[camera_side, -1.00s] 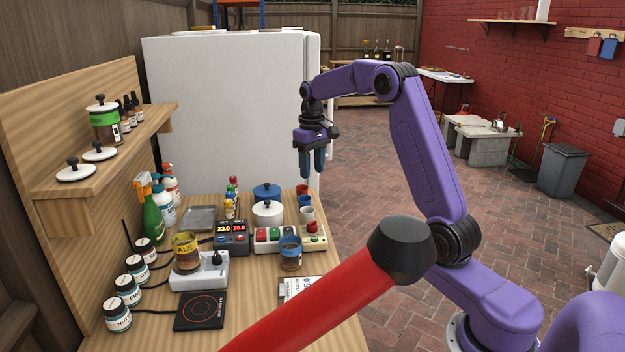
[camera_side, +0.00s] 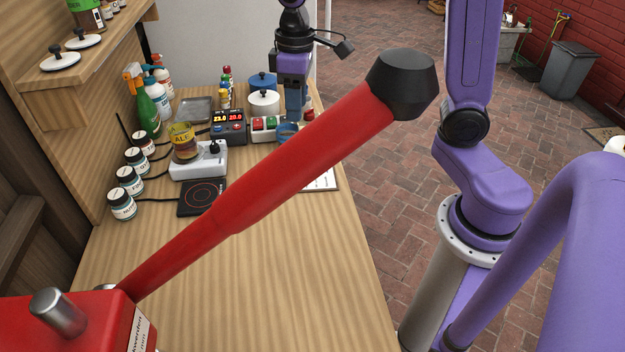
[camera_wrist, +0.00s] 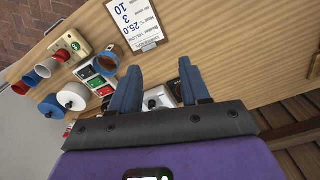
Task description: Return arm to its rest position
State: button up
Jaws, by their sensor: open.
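My gripper (camera_side: 293,112) hangs fingers down over the far right part of the wooden bench (camera_side: 270,270), in front of the lidded pots, in the side view. In the wrist view my gripper (camera_wrist: 159,66) has its two blue fingers apart with nothing between them. A blue-and-brown cup (camera_wrist: 108,63) stands left of the fingers in the wrist view. In the side view this cup (camera_side: 287,131) is mostly hidden behind my gripper and a red lever. I cannot tell whether a finger touches it.
The long red lever (camera_side: 300,152) with a black knob crosses the side view's foreground. An ale jar (camera_side: 184,146) sits on a white device, near a black hotplate (camera_side: 202,197). A white lidded pot (camera_side: 264,102) and control boxes stand nearby. A printed card (camera_wrist: 138,25) lies on the bench.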

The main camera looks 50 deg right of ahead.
jog(key=s+f+n, duration=0.2)
jog(key=s+n, duration=0.1)
jog(key=s, duration=0.8)
jog(key=s+a+f+n, duration=0.1)
jog(key=s+n, duration=0.3)
jog(key=s, duration=0.7)
jog(key=shift+s+a+f, duration=0.2)
jog(key=shift+s+f, duration=0.15)
jog(key=shift+f, duration=0.15)
